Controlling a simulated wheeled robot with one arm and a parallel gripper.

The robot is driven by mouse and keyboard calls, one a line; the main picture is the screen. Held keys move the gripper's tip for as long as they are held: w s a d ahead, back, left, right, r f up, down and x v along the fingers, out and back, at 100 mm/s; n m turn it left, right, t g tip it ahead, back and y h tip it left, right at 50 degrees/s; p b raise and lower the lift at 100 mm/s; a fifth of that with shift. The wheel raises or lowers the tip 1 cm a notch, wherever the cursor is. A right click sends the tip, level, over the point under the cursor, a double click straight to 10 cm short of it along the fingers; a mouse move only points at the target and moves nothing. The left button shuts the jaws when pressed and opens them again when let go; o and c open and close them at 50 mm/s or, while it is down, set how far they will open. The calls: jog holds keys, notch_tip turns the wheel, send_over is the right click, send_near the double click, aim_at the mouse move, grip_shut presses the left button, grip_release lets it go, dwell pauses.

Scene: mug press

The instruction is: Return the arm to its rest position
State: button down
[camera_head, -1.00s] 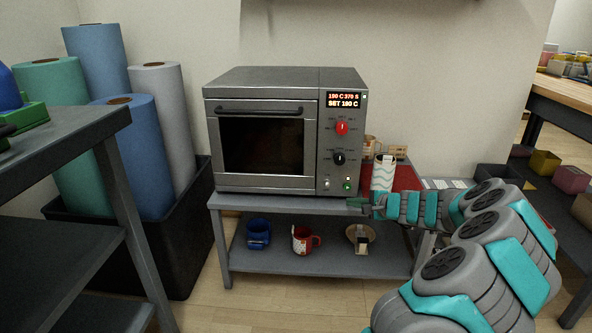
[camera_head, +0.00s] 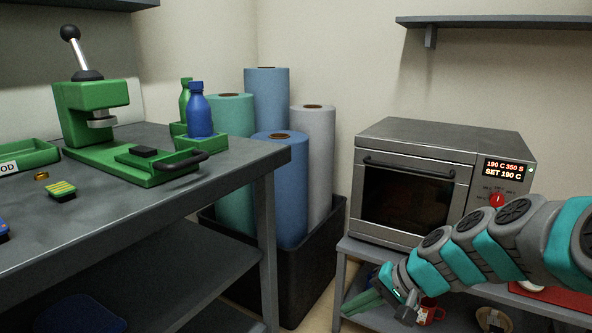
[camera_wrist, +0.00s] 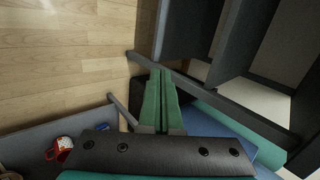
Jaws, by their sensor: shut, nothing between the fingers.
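My gripper (camera_head: 350,308) has green fingers and is in front of the left end of the oven's table in the head view. In the wrist view the two fingers (camera_wrist: 161,76) lie side by side, shut and empty, over the wooden floor and dark furniture. My arm reaches in from the right, bent down across the front of the oven (camera_head: 415,185) and hiding its lower right part. The oven door is shut, and its display reads 190 C 350 S, SET 190 C.
A workbench (camera_head: 235,160) with a green press (camera_head: 95,105) stands at left. Coloured rolls (camera_head: 280,190) stand in a black bin (camera_head: 318,270) between bench and oven. A red mug (camera_wrist: 62,146) sits on a grey shelf (camera_wrist: 85,128). A wall shelf (camera_head: 490,22) hangs above the oven.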

jog(key=s+a+f+n+g+h+p, duration=0.1)
jog(key=s+n+g+h, duration=0.1)
jog(key=s, duration=0.5)
jog(key=s+a+n+g+h, duration=0.1)
jog(key=s+a+n, duration=0.1)
jog(key=s, duration=0.5)
jog(key=s+d+f+n+g+h, duration=0.1)
jog(key=s+d+h, duration=0.3)
jog(key=s, duration=0.9)
jog(key=shift+s+d+f+g+h+p, duration=0.4)
jog(key=shift+d+g, duration=0.3)
jog(key=shift+d, duration=0.5)
jog(key=shift+w+r, duration=0.1)
jog(key=shift+w, duration=0.05)
